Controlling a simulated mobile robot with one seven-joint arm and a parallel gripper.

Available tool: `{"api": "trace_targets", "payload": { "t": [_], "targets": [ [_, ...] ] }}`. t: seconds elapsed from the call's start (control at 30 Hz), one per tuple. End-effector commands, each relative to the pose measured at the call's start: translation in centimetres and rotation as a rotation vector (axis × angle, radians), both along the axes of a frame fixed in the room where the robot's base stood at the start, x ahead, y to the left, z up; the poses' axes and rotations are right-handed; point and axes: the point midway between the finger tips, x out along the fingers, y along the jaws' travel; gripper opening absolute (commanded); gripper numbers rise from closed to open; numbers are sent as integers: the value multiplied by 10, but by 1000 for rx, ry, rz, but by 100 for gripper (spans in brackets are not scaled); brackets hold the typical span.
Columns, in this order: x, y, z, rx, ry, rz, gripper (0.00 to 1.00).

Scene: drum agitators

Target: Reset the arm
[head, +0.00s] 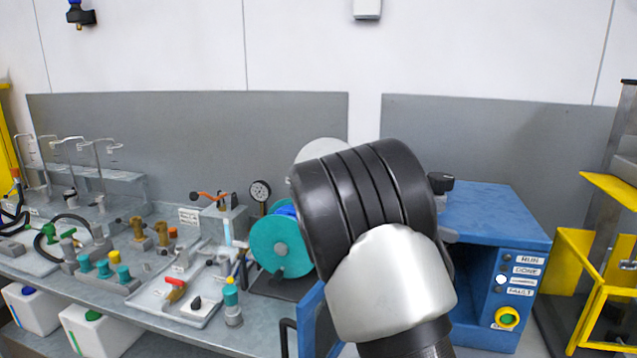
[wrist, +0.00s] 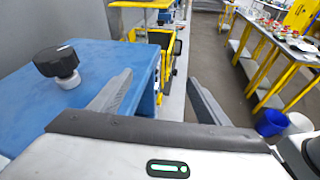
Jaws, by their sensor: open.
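My gripper (wrist: 155,98) shows in the wrist view, its two grey fingers spread wide apart with nothing between them. The left finger is in front of the side of the blue machine (wrist: 105,55); I cannot tell whether they touch. In the head view my arm, with a black ribbed joint and a silver link, fills the centre right and hides my gripper. The blue machine (head: 490,225) stands behind the arm, with a black knob (wrist: 58,62) on top and a panel of labelled lights and a green-yellow button (head: 507,318) on its front.
A grey bench (head: 150,318) on the left holds valves, fittings, a gauge (head: 260,190) and a teal disc (head: 280,246). A blue door panel (head: 311,318) stands beside my arm. A yellow frame (head: 590,265) is at the right.

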Motion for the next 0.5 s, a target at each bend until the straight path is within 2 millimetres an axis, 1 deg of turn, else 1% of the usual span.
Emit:
{"api": "trace_targets", "payload": {
  "t": [0.03,0.1,0.17,0.23,0.27,0.3,0.37,0.4,0.47,0.5],
  "targets": [
    [-12,-10,2,67,-41,-20,70],
    [-28,-19,-1,160,-103,-49,70],
    [-45,-25,-4,251,-166,-81,70],
    [-68,-29,-7,369,-257,-129,70],
    [-78,-29,-9,424,-302,-152,70],
    [-94,-28,-11,497,-365,-189,70],
    [-116,-22,-12,608,-464,-247,70],
    [-131,-16,-13,678,-531,-287,70],
    [-153,-6,-14,777,-631,-353,70],
    [-167,2,-14,841,-699,-399,70]
  ]
}}
